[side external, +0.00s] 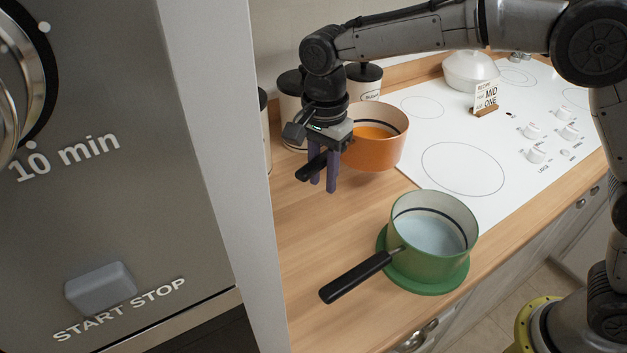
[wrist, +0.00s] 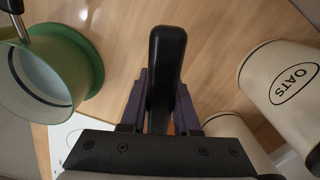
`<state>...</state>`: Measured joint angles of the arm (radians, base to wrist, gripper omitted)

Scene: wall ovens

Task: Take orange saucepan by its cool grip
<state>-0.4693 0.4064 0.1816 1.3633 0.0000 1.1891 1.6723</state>
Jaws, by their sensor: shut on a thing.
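The orange saucepan (side external: 375,152) is in the side external view, above or at the counter by the cooktop's left corner. I cannot tell for sure whether its base touches the counter. It looks level and has orange contents. Its black handle (side external: 311,166) points to the lower left. My gripper (side external: 322,182) is shut on this handle, with purple fingers on either side of it. In the wrist view the black handle (wrist: 167,62) stands between my two fingers, and the pan's body is almost wholly hidden behind the gripper.
A green saucepan (side external: 434,245) with pale blue contents sits on a green round mat (side external: 428,290), its black handle toward the lower left. Canisters, one marked OATS (wrist: 285,85), stand behind. The white cooktop (side external: 500,110) holds a white pot (side external: 470,75) and a card (side external: 487,95).

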